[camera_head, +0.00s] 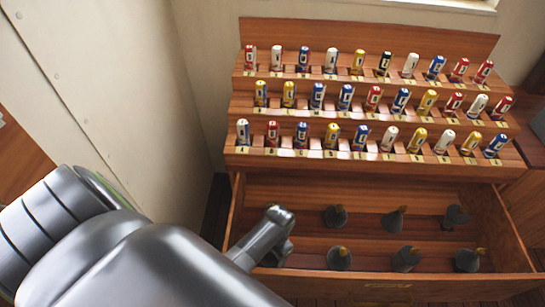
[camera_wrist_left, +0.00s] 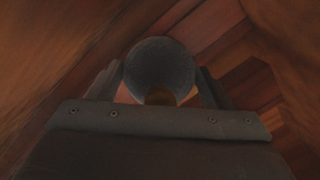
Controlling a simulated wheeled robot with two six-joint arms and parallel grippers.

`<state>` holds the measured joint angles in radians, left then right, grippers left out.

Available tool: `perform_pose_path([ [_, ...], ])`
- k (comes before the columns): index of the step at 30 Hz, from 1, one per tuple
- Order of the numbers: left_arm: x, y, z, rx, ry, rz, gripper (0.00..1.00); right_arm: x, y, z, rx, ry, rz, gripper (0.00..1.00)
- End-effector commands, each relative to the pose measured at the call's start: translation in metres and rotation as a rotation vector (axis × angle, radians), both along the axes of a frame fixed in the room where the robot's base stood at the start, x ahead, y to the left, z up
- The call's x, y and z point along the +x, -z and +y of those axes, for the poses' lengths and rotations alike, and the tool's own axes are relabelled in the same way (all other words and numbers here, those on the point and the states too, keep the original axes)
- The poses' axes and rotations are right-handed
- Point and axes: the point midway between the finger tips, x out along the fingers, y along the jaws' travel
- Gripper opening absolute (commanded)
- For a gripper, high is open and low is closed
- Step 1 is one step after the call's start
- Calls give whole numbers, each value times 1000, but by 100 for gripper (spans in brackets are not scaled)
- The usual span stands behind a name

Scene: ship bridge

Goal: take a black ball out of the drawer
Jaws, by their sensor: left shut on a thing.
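The wooden drawer (camera_head: 236,212) stands open below the stepped rack in the head view. My left gripper (camera_head: 276,226) is at the drawer's left side. In the left wrist view its two fingers are shut on a round, dark grey ball (camera_wrist_left: 160,66) with a brownish tab at its lower edge. In the head view I cannot make out this held ball clearly. My right gripper is not in view.
A stepped wooden rack (camera_head: 375,166) with rows of red, white, blue, yellow and black handles rises just behind and above the drawer. A pale wall panel (camera_head: 80,85) is close on the left. The drawer's side and front walls surround the balls.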

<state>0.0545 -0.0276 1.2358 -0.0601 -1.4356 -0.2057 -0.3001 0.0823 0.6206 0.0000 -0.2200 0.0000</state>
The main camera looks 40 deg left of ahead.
Motion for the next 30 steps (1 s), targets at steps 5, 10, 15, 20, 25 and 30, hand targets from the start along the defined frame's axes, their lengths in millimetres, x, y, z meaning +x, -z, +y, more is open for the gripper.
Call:
perform_pose_path([
  [5,0,0,0,0,0,-1,33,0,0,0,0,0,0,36],
  [10,0,-3,0,0,0,-1,33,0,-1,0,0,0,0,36],
  [15,1,-21,0,-1,0,-3,33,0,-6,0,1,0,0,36],
  [20,1,-50,-1,-1,0,-4,33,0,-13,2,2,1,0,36],
  [25,1,-78,-1,-1,0,-4,33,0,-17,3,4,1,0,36],
  [30,1,-96,-1,0,0,-2,33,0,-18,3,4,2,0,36],
])
